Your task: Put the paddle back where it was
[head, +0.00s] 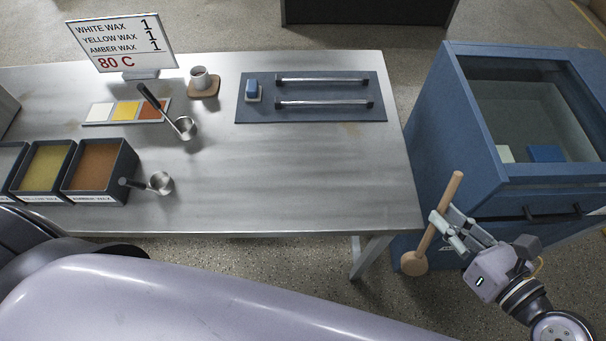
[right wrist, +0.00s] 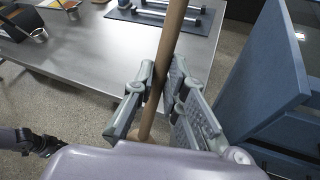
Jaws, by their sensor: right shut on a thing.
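The paddle (head: 437,222) is a long wooden stick with a round, wider lower end. My right gripper (head: 447,229) is shut on its shaft, beside the front of the blue cabinet. The paddle is tilted, its top leaning right in the head view and its round end low. In the right wrist view the paddle's shaft (right wrist: 167,62) passes between the fingers of my right gripper (right wrist: 162,95). Its lower end is partly hidden there by my own wrist. A dark part of my left arm shows at the left edge of that view; its jaws are not clear.
The blue cabinet (head: 420,178) with a glass-topped bin stands right of the steel table (head: 300,185). The table holds wax trays (head: 98,172), two ladles (head: 185,127), a cup (head: 200,78), a sign (head: 122,44) and a blue mat (head: 310,88) with two bars. The table's front right is clear.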

